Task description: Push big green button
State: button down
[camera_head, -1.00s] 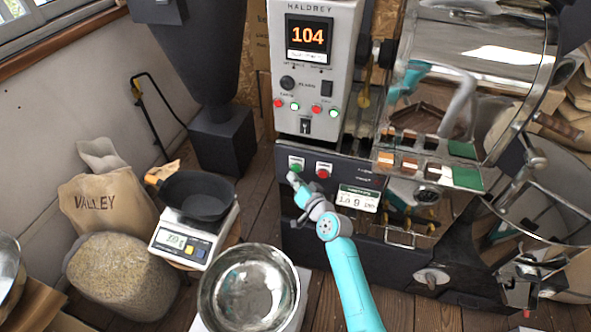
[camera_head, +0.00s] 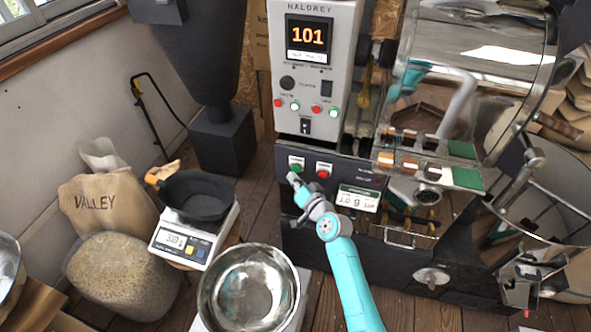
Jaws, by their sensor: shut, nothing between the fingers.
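The big green button (camera_head: 296,168) sits on a white plate on the dark front panel of the roaster, left of a red button (camera_head: 322,174). My gripper (camera_head: 292,178) is shut and empty, with its tip just below the green button. I cannot tell whether the tip touches the button or its plate. The button's top shows and is not covered.
The grey control box (camera_head: 314,70) above reads 101 and carries small red and green buttons. A steel bowl (camera_head: 249,288), a scale (camera_head: 190,243) with a dark pan (camera_head: 198,196), and a sack (camera_head: 108,207) stand to the left. The glossy roaster drum (camera_head: 470,75) is at right.

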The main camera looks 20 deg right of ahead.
jog(key=shift+w+d, duration=0.25)
jog(key=shift+w, duration=0.1)
jog(key=shift+w+d, duration=0.25)
jog(key=shift+w, duration=0.05)
dwell(1.0)
dwell(0.4)
jog(key=shift+s+a, duration=0.5)
jog(key=shift+s, duration=0.15)
jog(key=shift+s+a, duration=0.75)
jog(key=shift+s, duration=0.3)
jog(key=shift+s+a, duration=0.7)
jog(key=shift+s, duration=0.3)
